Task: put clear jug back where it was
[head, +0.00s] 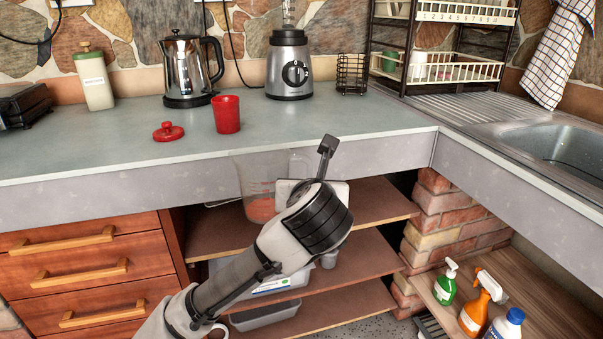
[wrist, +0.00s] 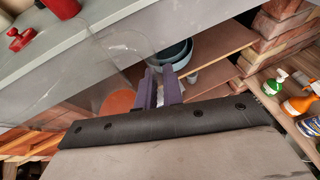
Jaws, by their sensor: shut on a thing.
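The clear jug (head: 245,178) is see-through with faint red markings, and it is in front of the counter's front face, near the upper shelf. An orange-red round patch shows at its bottom; I cannot tell if it is contents. In the wrist view the jug (wrist: 112,77) stands left of the fingers. My gripper (wrist: 160,88) is shut on the jug's right side, probably its handle. In the head view my wrist hides the fingers and part of the jug.
The counter (head: 330,125) holds a red cup (head: 227,114), a red lid (head: 168,132), a kettle (head: 187,70) and a blender (head: 288,65). Below are open shelves (head: 375,203) with a bowl (wrist: 176,50) inside. Drawers (head: 85,265) are left, a brick pillar (head: 455,220) right. Spray bottles (head: 481,302) stand lower right.

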